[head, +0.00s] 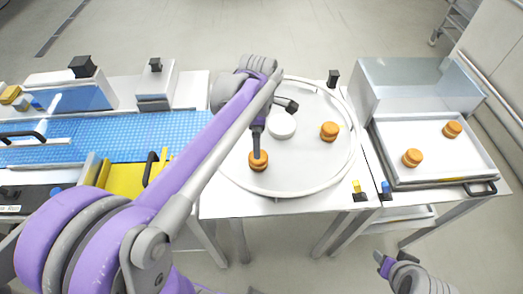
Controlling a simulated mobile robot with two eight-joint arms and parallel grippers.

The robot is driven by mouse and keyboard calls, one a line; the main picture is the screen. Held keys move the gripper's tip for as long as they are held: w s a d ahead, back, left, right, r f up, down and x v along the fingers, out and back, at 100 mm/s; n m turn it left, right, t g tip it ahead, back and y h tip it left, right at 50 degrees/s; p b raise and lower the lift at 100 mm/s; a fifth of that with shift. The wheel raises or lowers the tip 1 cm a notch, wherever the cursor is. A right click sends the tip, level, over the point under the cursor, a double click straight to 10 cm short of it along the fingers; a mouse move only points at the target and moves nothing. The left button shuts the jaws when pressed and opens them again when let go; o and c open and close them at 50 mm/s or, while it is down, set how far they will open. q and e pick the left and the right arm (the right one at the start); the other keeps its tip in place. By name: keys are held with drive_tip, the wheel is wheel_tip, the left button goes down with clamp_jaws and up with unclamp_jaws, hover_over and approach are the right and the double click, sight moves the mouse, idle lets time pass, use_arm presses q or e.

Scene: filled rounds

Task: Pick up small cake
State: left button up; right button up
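Small round orange-brown cakes are in view. One cake (258,165) is on the front left part of the round white turntable (300,188), and another cake (329,129) is on its right part. Two more, a near one (412,158) and a far one (452,129), lie in the tray (440,180) on the right. My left gripper (257,155) points down at the front left cake, its dark fingers reaching the cake's top. Whether they grip it is unclear. My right gripper (383,262) is low at the right, away from the cakes; its finger opening is unclear.
A white round hub (281,126) stands mid-turntable, with a pale rail around the edge. A blue conveyor belt (110,138) runs in from the left, partly behind my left arm. The turntable's front right is clear.

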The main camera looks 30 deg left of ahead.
use_arm(q)
drive_tip(key=f, duration=0.4)
drive_tip(key=shift+s+d, duration=0.1)
drive_tip(key=shift+s, duration=0.15)
drive_tip(key=f, duration=0.6)
drive_tip(key=shift+w+a, duration=0.2)
drive_tip(key=shift+w, duration=0.1)
drive_tip(key=c, duration=0.8)
drive_tip(key=shift+o, duration=0.2)
drive_tip(key=shift+r, duration=0.15)
